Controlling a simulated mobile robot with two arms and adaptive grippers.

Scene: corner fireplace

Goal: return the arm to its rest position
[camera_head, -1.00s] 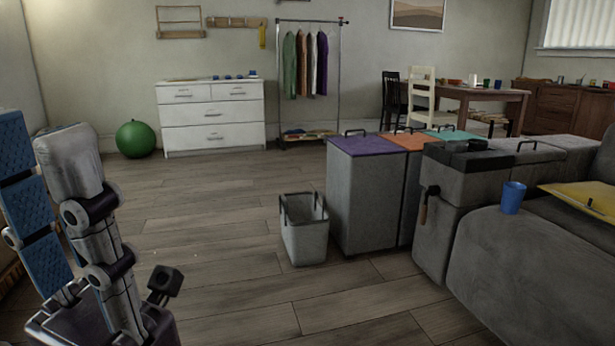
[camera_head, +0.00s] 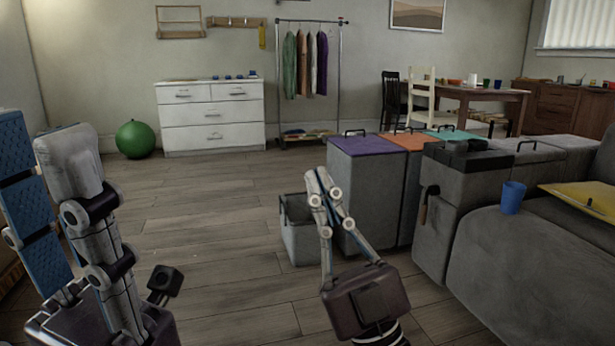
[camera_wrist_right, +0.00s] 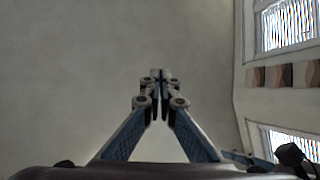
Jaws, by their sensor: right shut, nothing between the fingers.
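My right gripper (camera_head: 319,182) stands upright in the lower middle of the head view, with its fingertips together and nothing between them. It shows in front of the grey bin and the grey cabinet, hiding part of both. The right wrist view also shows its closed fingers (camera_wrist_right: 160,76), against a plain pale surface. My left gripper (camera_head: 37,135) is large and close at the left edge of the head view. Its blue-padded finger and grey finger are apart, with nothing seen between them. Part of it is cut off by the picture's edge.
A grey bin (camera_head: 298,242) stands on the floor beside a grey cabinet with a purple lid (camera_head: 362,146). A grey sofa (camera_head: 520,265) with a blue cup (camera_head: 512,197) fills the right. The wooden floor (camera_head: 195,225) is open towards the white dresser (camera_head: 211,118) and green ball (camera_head: 136,139).

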